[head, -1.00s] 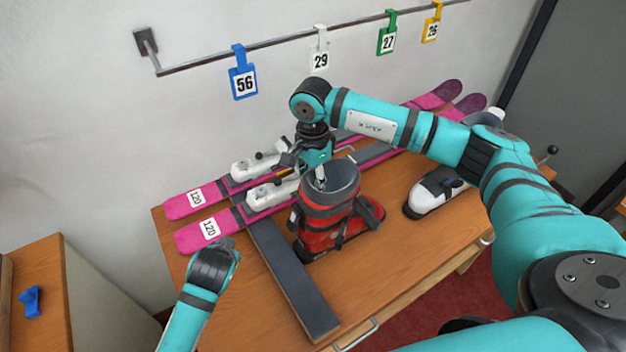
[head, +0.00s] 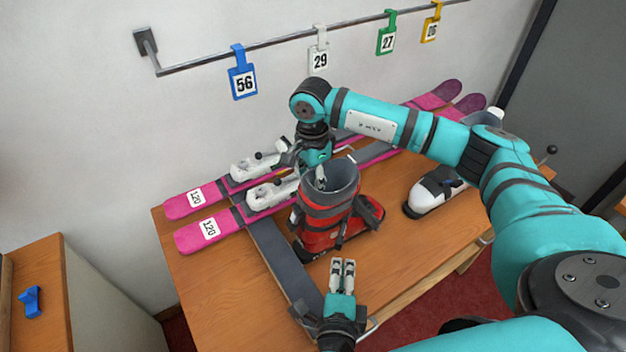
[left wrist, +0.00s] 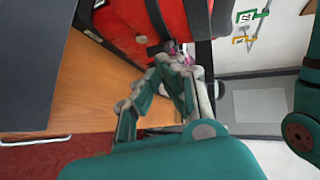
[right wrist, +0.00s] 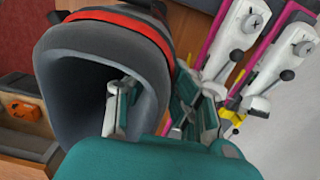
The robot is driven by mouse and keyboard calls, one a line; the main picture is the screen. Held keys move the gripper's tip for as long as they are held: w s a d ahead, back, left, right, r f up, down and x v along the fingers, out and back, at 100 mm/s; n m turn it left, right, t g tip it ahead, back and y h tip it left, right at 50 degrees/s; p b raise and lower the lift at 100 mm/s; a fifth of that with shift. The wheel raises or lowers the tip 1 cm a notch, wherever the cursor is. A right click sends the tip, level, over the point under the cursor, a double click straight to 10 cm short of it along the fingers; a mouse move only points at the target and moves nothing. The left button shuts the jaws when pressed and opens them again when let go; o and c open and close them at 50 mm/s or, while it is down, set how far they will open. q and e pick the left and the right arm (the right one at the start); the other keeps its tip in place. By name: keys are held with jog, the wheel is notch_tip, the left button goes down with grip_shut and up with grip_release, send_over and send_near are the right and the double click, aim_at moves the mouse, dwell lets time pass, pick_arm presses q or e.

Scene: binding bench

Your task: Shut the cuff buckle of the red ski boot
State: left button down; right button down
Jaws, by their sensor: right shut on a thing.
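The red ski boot (head: 322,240) stands upright on the bench, with a grey liner and dark straps round its cuff (head: 328,200). A dark lever-like part (head: 341,234) shows on its near side; I cannot tell how far it stands out. My right gripper (head: 320,180) is shut on the cuff's rim, one finger inside the liner (right wrist: 75,75) and one outside in the right wrist view (right wrist: 155,108). My left gripper (head: 343,264) is in front of the boot, its fingers close together with nothing seen between them. In the left wrist view its fingertips (left wrist: 180,62) appear beside the red shell (left wrist: 135,25) and a dark strap (left wrist: 200,25).
Two pink skis (head: 200,232) with white bindings lie behind the boot. A dark strip (head: 280,255) runs across the bench (head: 225,290) on the left. A white and black object (head: 436,195) stands at right. Number tags (head: 243,82) hang from a rail above. A blue item (head: 31,301) lies on the side cabinet.

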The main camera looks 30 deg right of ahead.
aim_at(318, 229)
pick_arm(q)
jog(key=x, duration=0.6)
jog(key=shift+w, duration=0.2)
jog(key=shift+r, duration=0.1)
jog(key=c, duration=2)
grip_release()
grip_shut()
jog(key=shift+r, duration=0.1)
jog(key=shift+d+r, duration=0.1)
jog(key=shift+d, duration=0.05)
jog(key=shift+w, duration=0.2)
